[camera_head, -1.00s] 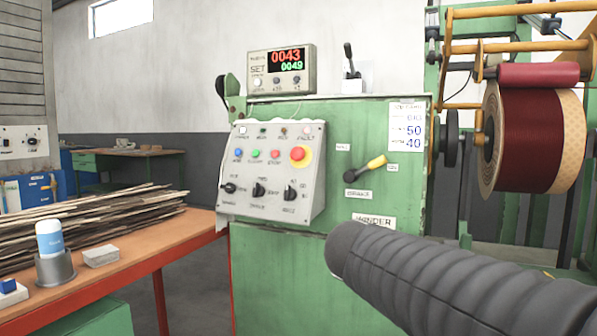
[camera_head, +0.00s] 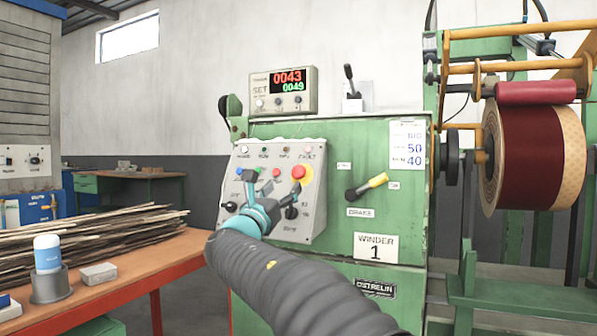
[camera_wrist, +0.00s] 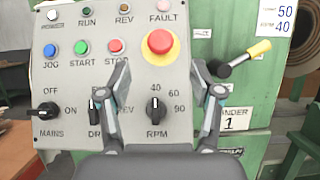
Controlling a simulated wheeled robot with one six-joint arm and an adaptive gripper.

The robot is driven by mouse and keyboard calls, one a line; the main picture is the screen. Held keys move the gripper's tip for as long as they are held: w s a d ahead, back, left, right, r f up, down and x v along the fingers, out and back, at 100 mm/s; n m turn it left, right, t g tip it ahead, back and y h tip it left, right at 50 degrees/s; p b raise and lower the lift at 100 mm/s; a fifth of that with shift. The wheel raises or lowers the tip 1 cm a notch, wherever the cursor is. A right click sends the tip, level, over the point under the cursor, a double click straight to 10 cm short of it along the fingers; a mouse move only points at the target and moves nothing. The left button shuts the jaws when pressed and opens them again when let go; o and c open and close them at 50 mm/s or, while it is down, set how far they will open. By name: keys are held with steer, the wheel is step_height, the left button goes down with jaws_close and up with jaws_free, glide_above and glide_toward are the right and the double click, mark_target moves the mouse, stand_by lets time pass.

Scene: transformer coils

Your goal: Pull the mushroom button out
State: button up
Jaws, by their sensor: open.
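The red mushroom button (camera_head: 298,172) sits on a yellow ring at the upper right of the grey control panel (camera_head: 318,205). In the wrist view the mushroom button (camera_wrist: 160,42) is above and between my fingers, with its face uncovered. My gripper (camera_head: 265,185) is in front of the panel, its fingers spread and empty. In the wrist view my gripper (camera_wrist: 164,78) shows both fingertips below the button's height, one to each side, apart from it. Whether the fingertips touch the panel cannot be told.
The RPM knob (camera_wrist: 156,108) lies between my fingers, below the button. A yellow-handled lever (camera_head: 367,187) sticks out right of the panel. A wooden bench (camera_head: 130,262) with stacked strips stands left, and a red coil (camera_head: 530,145) right.

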mark_target(298, 172)
steer(key=p+x, duration=0.2)
steer(key=x, duration=0.8)
steer(key=shift+w+d, duration=0.1)
steer(key=shift+w, duration=0.15)
